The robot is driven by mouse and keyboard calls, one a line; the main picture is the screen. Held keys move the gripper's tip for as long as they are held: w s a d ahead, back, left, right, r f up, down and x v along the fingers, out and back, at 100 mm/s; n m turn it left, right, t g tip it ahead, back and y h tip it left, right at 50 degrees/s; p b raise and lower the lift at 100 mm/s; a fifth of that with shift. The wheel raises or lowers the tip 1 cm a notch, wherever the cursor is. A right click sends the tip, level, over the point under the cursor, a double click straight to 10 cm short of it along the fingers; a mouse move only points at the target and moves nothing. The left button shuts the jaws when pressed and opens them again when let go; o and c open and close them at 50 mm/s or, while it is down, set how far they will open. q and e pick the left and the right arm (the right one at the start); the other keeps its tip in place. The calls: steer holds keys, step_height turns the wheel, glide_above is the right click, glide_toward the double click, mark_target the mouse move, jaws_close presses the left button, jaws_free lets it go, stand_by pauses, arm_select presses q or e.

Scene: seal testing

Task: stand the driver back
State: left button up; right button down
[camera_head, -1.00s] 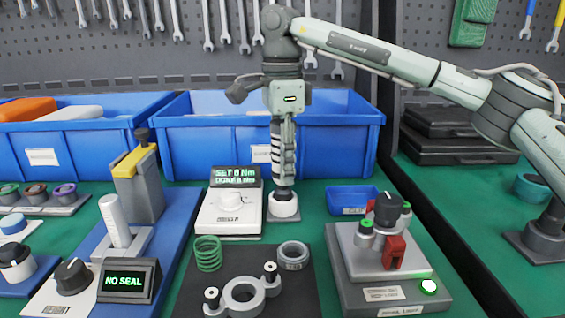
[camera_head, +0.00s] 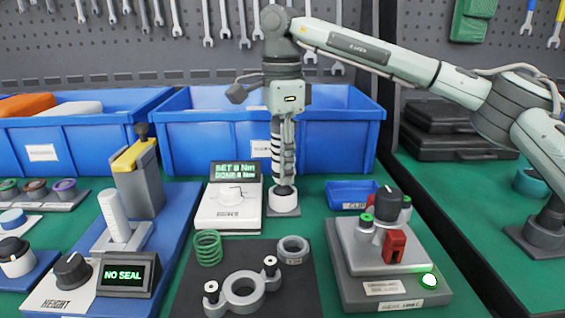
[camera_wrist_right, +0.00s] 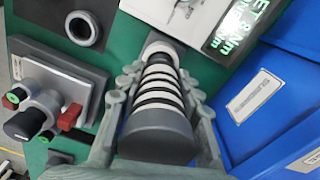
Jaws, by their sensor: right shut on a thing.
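The driver (camera_wrist_right: 160,115) is a grey and white ringed cylinder, seen from above in the right wrist view. My right gripper (camera_head: 284,172) is shut on it, and its fingers (camera_wrist_right: 158,108) flank the driver on both sides. The driver is upright, with its lower end at the white round holder (camera_head: 284,199) on a small grey base. Whether it rests fully in the holder cannot be told. The white torque unit (camera_head: 229,212) beside it shows "SET 8 Nm" on its display. My left gripper is not in view.
Blue bins (camera_head: 265,151) stand close behind the driver. In front lies a dark mat (camera_head: 240,258) with a green spring (camera_head: 208,248), a grey ring (camera_head: 293,250) and a flanged part (camera_head: 242,293). A grey test fixture (camera_head: 385,262) with a lit green button stands at right.

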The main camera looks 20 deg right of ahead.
steer(key=shift+f, duration=0.1)
stand_by(0.7)
steer(key=c, duration=1)
jaws_free()
steer(key=shift+f, duration=0.1)
steer(key=shift+r+p, duration=3)
steer(key=shift+r, duration=1.55)
